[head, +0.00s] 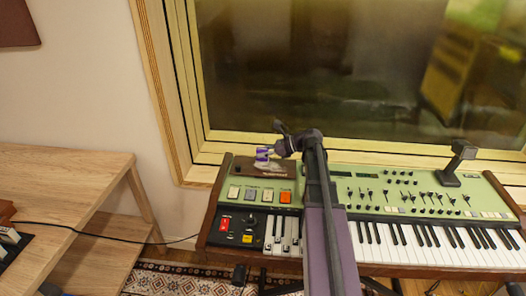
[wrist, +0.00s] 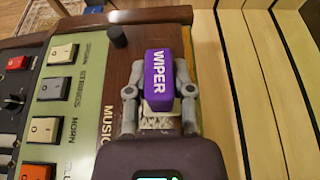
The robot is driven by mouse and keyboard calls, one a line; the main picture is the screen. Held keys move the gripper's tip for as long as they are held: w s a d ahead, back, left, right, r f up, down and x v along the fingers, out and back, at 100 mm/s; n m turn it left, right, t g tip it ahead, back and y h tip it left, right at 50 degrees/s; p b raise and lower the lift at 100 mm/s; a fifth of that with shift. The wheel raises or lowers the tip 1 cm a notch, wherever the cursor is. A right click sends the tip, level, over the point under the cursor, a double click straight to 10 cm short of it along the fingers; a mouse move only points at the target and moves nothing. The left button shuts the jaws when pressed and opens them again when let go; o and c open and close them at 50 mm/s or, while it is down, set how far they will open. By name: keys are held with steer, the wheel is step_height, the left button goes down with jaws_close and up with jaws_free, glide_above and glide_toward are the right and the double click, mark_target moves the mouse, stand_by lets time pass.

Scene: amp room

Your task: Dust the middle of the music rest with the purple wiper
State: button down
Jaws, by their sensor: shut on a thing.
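The purple wiper (wrist: 158,72), labelled WIPER, is held between the two fingers of my gripper (wrist: 160,98) in the wrist view. A pale part shows beneath it. In the head view the wiper (head: 262,156) is a small purple and white shape at the end of my arm. In the head view the rest (head: 300,173) lies at the keyboard's back left, partly hidden by my arm. I cannot tell whether the wiper touches it.
The green keyboard (head: 375,205) has switches, sliders and keys in front of the rest. A black knob (wrist: 117,36) stands close by the wiper. The wooden window frame (head: 350,147) runs behind. A wooden shelf (head: 60,175) stands at left.

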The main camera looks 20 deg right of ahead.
steer(key=shift+s+a, duration=0.55)
steer(key=shift+s, duration=0.35)
steer(key=shift+s, duration=0.1)
steer(key=shift+s+a+f, duration=0.1)
steer(key=shift+s+a, duration=0.35)
steer(key=shift+s, duration=0.3)
steer(key=shift+s+a, duration=0.45)
steer(key=shift+s, duration=0.25)
steer(key=shift+s, duration=0.1)
steer(key=shift+s+d, duration=0.3)
steer(key=shift+d, duration=0.4)
steer(key=shift+w+d, duration=0.5)
steer(key=shift+w, duration=0.25)
steer(key=shift+w+d, duration=0.45)
steer(key=shift+w, duration=0.3)
